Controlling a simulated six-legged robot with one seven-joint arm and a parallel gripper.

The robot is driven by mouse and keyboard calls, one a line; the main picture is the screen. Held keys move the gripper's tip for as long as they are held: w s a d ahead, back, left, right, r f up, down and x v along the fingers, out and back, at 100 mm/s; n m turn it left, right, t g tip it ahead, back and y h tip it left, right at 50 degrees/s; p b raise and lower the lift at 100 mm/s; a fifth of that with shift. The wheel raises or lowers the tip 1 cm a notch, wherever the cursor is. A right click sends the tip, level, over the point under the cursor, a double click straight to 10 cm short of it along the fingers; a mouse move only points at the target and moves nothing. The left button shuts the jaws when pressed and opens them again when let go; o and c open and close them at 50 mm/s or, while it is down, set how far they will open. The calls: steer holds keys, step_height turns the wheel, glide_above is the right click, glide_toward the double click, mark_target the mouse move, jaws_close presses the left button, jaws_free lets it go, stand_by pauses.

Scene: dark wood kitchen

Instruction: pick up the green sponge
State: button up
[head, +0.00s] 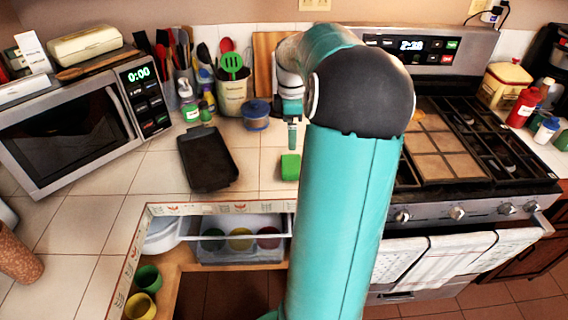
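The green sponge (290,167) lies on the tiled counter near its front edge, just left of my teal arm. My gripper (292,145) is above the sponge and points down at it. There seems to be a small gap between the fingertips and the sponge. The fingers overlap from this side, so I cannot tell whether they are open or shut. The sponge's right end is close to my arm and may be partly covered by it.
A dark tray (208,158) lies left of the sponge. Behind stand a blue-lidded container (256,114) and a utensil crock (233,94). A microwave (70,125) is at left and a stove (450,150) at right. An open drawer (240,252) with cups is below the counter.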

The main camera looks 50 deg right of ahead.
mark_target(292, 163)
steer(key=f, duration=1.4)
steer(key=shift+d, duration=0.3)
steer(key=shift+r, duration=0.1)
steer(key=c, duration=0.9)
